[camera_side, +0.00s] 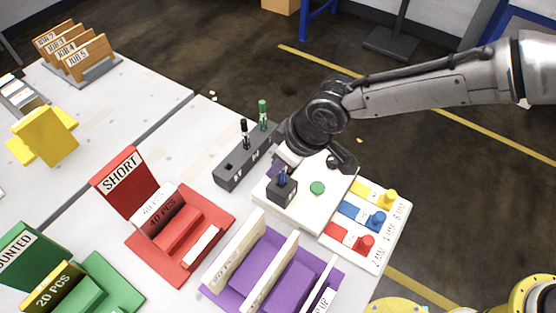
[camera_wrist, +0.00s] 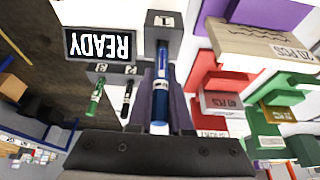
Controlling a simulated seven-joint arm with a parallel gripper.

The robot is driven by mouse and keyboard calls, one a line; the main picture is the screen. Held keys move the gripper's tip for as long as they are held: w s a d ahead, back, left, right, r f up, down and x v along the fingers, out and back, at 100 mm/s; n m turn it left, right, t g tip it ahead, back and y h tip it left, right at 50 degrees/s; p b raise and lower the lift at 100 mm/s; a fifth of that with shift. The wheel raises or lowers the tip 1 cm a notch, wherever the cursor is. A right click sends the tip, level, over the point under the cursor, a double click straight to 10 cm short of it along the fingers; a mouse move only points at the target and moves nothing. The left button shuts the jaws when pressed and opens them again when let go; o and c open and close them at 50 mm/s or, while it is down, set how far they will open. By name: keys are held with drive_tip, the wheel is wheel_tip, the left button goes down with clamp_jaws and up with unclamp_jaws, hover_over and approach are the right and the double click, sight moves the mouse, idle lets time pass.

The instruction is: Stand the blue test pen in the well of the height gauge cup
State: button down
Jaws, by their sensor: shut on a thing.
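The blue test pen (camera_wrist: 162,95) is held between the fingers of my gripper (camera_wrist: 160,110), which is shut on it. It has a pale band and a dark lower end. In the side view, the blue pen (camera_side: 282,177) shows just below my gripper (camera_side: 281,166), upright over a small dark cube. This cube, apparently the height gauge cup (camera_side: 282,191), stands on a white base. In the wrist view, the pen's far end meets a dark block marked 1 (camera_wrist: 165,20). I cannot tell how deep the pen's end sits.
A dark rack (camera_side: 232,175) behind holds a black pen (camera_side: 244,134) and a green pen (camera_side: 263,115). A READY display (camera_wrist: 98,45) shows in the wrist view. The white base (camera_side: 315,208) carries a green button (camera_side: 317,188). A purple tray (camera_side: 285,275) stands in front.

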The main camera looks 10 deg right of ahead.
drive_tip(key=shift+f, duration=0.45)
drive_tip(key=c, duration=0.8)
unclamp_jaws()
drive_tip(key=shift+o, duration=0.2)
drive_tip(key=v, duration=1.3)
drive_tip(key=shift+r, duration=0.35)
drive_tip(key=shift+s+d, duration=0.1)
drive_tip(key=shift+d, duration=0.05)
